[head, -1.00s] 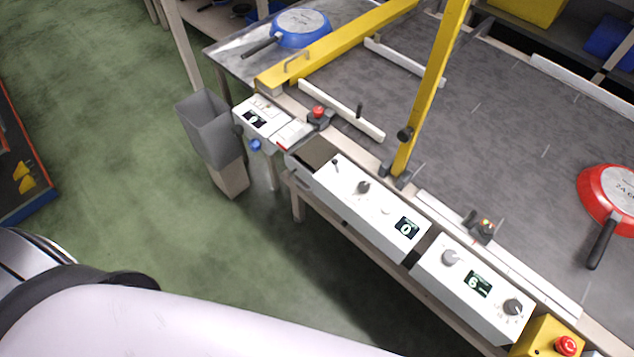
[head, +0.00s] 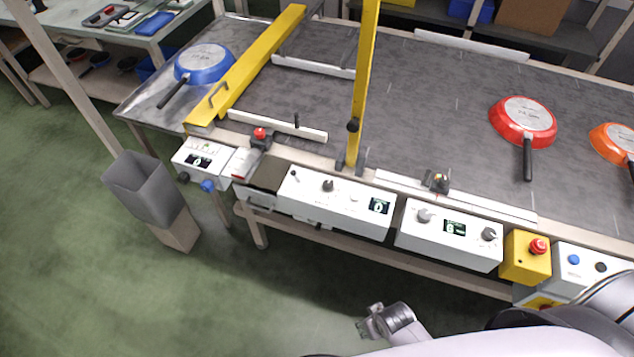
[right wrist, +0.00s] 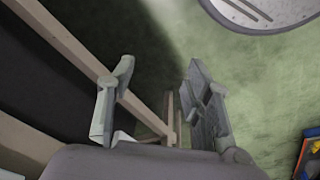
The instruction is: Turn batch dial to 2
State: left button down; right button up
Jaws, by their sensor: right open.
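A white control box (head: 330,215) on the conveyor's front edge has a dark dial (head: 328,186) and a display (head: 379,205) that seems to read 0. A second white box (head: 425,247), to its right, has a grey dial (head: 424,215), a display (head: 455,228) with an unclear digit, and a darker dial (head: 489,234). The labels are too small to tell which dial is the batch dial. My right gripper (head: 370,326) is open and empty, below and in front of the boxes, apart from them. Its spread fingers show in the right wrist view (right wrist: 160,108). My left gripper is out of view.
A yellow box with a red button (head: 537,246) stands right of the second white box. A grey bin (head: 139,188) stands at left. The green floor before the conveyor is clear.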

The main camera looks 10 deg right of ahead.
jog(key=w+r+p, duration=0.1)
jog(key=w+r, duration=0.3)
jog(key=r, duration=0.6)
jog(key=w+r, duration=0.4)
jog(key=r, duration=0.6)
notch_tip(320, 180, up, 14)
jog(key=n+g+b, duration=0.2)
jog(key=n, duration=0.2)
send_over(328, 184)
jog(key=shift+h, duration=0.3)
notch_tip(328, 184, down, 14)
jog(key=shift+p, duration=0.5)
grip_shut()
